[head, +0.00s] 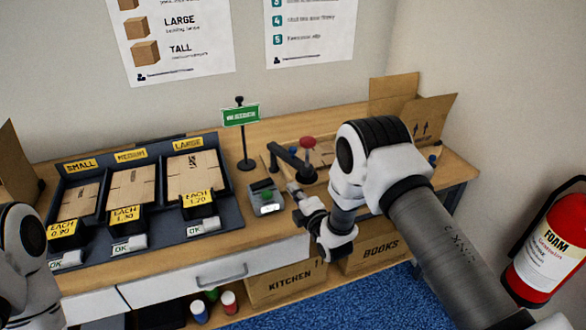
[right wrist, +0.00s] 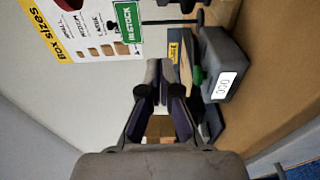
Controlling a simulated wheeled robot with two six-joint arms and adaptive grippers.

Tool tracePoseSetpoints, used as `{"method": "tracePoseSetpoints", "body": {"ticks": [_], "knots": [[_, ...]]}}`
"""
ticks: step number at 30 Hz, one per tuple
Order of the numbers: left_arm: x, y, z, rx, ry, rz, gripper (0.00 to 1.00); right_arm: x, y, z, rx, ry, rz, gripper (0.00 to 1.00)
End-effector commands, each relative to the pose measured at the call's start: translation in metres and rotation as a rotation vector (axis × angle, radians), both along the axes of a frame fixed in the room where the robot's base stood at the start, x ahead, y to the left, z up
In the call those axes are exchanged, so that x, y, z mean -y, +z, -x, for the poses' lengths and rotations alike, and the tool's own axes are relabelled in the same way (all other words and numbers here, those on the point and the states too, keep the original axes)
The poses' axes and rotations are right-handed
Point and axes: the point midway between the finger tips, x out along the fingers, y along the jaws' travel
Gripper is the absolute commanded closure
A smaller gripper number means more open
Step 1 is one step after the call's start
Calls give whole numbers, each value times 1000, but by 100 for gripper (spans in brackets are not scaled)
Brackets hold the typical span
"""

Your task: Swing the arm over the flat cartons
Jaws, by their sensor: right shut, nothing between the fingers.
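Flat brown cartons lie in a dark three-bay rack (head: 232,215) at the left of the bench: small (head: 77,203), medium (head: 130,188) and large (head: 192,173). My right gripper (head: 294,190) is shut and empty, to the right of the rack, near a small grey device with a green top (head: 266,203). It is apart from the cartons. In the right wrist view its fingers (right wrist: 160,72) are together, with the grey device (right wrist: 222,65) beyond them to the right. My left arm shows at the left edge; its gripper is out of view.
A green sign on a black stand (head: 241,115) rises behind the device. A black lever with a red knob (head: 307,143) stands behind my right gripper. An open carton (head: 428,115) is at the back right. Labelled boxes (head: 285,285) sit under the bench.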

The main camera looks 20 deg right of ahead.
Motion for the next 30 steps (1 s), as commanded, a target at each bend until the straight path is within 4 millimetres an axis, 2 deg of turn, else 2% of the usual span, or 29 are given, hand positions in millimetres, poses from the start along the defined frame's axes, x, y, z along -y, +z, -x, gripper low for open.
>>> {"method": "tracePoseSetpoints", "body": {"ticks": [11, 13, 18, 30], "knots": [[0, 10, 0, 0, 0, 0, 60, -11, 2, -81, 3, 0, 0, 100], [0, 16, 0, 0, 0, 0, 60, 6, 3, -84, 0, -4, -1, 100], [0, 19, 0, 0, 0, 0, 60, 24, 1, -91, -1, -2, -1, 100], [0, 19, 0, 0, 0, 0, 60, 27, 0, -92, 0, 0, -1, 100]]}}
